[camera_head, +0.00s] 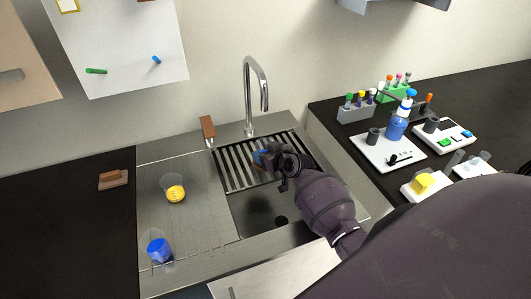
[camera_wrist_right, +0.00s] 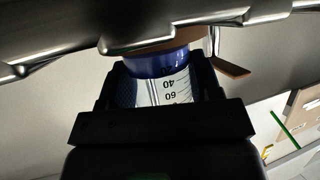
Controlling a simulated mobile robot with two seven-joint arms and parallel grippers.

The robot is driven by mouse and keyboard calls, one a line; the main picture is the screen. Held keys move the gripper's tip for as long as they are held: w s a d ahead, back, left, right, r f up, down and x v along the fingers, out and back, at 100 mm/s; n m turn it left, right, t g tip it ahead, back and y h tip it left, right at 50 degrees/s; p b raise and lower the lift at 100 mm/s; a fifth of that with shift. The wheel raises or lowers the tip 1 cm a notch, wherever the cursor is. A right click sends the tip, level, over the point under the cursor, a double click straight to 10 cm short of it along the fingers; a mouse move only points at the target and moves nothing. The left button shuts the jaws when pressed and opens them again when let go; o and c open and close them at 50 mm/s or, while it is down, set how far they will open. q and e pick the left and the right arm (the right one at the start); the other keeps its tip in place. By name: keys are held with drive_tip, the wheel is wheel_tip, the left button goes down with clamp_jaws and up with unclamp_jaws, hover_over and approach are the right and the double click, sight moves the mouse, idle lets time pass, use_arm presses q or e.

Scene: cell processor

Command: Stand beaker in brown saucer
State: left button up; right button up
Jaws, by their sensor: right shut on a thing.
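My right gripper (camera_head: 272,161) is shut on a clear beaker with blue contents (camera_head: 259,157), over the slatted rack in the sink. In the right wrist view the beaker (camera_wrist_right: 168,88) shows scale marks between the fingers (camera_wrist_right: 165,92) and a blue band at its base. A brown surface (camera_wrist_right: 165,48) shows just past that base and may be the brown saucer. I cannot tell whether they touch. No saucer shows clearly in the head view, where my gripper covers that spot. My left gripper is not in view.
A yellow-filled beaker (camera_head: 174,189) and a blue-filled beaker (camera_head: 158,248) stand on the drainboard (camera_head: 205,222). The tap (camera_head: 250,95) rises behind the rack (camera_head: 232,178). A brown block (camera_head: 114,179) lies on the left counter. Lab devices and tube racks (camera_head: 356,113) crowd the right counter.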

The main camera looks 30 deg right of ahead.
drive_tip(key=shift+f+b, duration=0.35)
drive_tip(key=shift+f, duration=0.1)
drive_tip(key=o, duration=1.4)
drive_tip(key=shift+c, duration=0.2)
drive_tip(key=v, duration=1)
drive_tip(key=shift+s+r, duration=0.15)
drive_tip(key=shift+s, duration=0.25)
